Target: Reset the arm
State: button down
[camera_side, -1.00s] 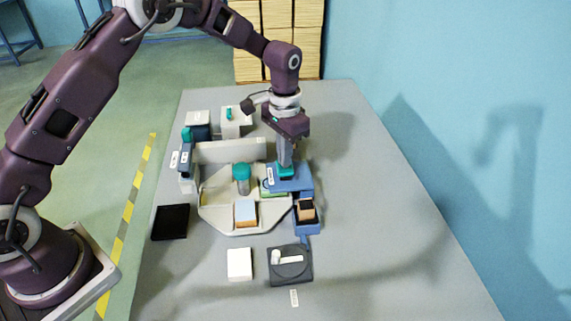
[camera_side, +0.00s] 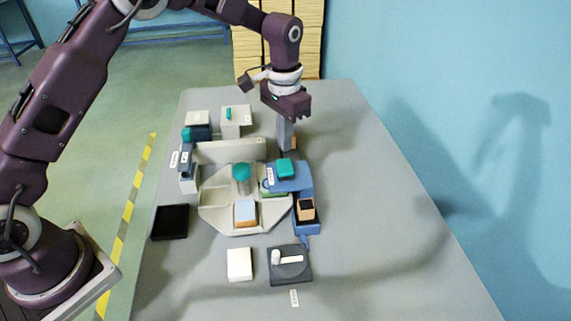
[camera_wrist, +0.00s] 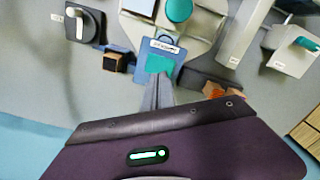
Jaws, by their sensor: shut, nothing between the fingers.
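My gripper (camera_side: 285,149) is shut and empty. Its fingers point down, above and just behind the blue device (camera_side: 301,180) in the side view. A teal block (camera_side: 286,168) tops this device, clear of the fingers. In the wrist view, the shut fingers (camera_wrist: 158,86) show below the teal block (camera_wrist: 159,63) in the picture. I cannot judge the exact gap between them from this angle.
A beige tray (camera_side: 215,212) with a teal-capped container (camera_side: 242,180) is left of the blue device. A dark dial unit (camera_side: 290,272), a white block (camera_side: 239,264) and a black pad (camera_side: 170,222) are nearer the camera. The table's right side is clear.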

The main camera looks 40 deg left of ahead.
jog(key=s+a+r+n+t, duration=0.2)
jog(key=s+a+r+t, duration=0.1)
jog(key=s+r, duration=1.45)
jog(key=s+a+n+t, duration=0.1)
jog(key=s+a+t, duration=0.1)
jog(key=s, duration=1.4)
jog(key=shift+f+t, duration=0.3)
jog(key=shift+f, duration=0.15)
